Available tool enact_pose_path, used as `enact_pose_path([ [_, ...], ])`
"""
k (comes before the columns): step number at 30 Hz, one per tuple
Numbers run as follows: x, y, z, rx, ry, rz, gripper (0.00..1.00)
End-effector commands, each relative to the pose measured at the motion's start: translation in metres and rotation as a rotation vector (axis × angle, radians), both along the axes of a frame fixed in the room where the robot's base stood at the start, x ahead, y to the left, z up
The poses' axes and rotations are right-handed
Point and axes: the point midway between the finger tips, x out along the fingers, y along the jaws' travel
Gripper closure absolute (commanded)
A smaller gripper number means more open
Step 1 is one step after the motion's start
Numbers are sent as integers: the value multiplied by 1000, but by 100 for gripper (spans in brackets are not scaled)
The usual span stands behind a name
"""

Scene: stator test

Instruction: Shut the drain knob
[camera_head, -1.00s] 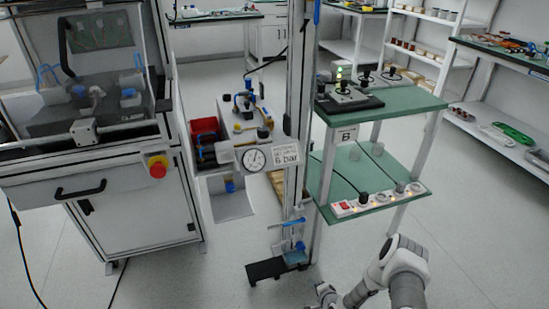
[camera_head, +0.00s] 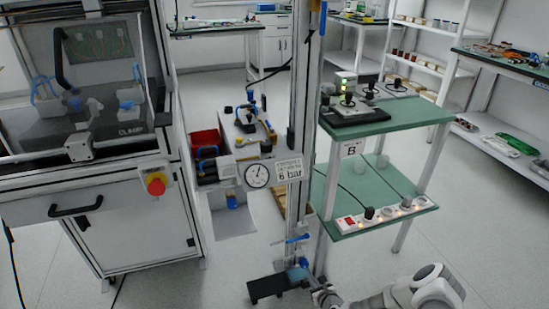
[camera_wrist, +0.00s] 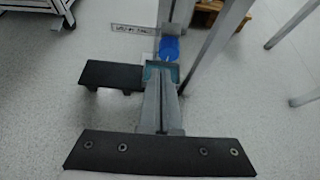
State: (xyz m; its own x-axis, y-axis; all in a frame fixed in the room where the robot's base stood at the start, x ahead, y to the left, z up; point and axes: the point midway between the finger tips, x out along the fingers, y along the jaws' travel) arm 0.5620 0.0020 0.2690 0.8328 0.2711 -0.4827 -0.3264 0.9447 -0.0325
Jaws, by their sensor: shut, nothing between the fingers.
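A blue part (camera_wrist: 168,48), probably the drain knob, sits low on the upright post in the wrist view, above a small teal part (camera_wrist: 174,72). Its exact shape and turn are unclear. In the head view, a blue lever-like piece (camera_head: 297,239) crosses the post, with a blue-teal part (camera_head: 297,273) below it near the floor. I cannot tell which of these is the knob. My gripper (camera_wrist: 162,76) is shut and empty, its fingertips just in front of the teal part. Contact is unclear. In the head view it is at the post's foot (camera_head: 318,286).
A black foot plate (camera_wrist: 112,74) lies left of the post. A green two-shelf stand (camera_head: 385,122) with a power strip (camera_head: 385,215) is close on the right. A pressure gauge (camera_head: 257,174) and a 6 bar sign (camera_head: 289,170) are higher up. Open floor lies left of the post.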

Motion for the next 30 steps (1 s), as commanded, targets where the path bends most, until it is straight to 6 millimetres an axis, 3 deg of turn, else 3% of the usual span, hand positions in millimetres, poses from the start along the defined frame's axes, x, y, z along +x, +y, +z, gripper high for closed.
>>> enact_pose_path([
  [5,7,2,2,34,6,-19,100],
  [19,58,19,1,33,4,-19,100],
  [30,68,22,1,33,6,-19,100],
])
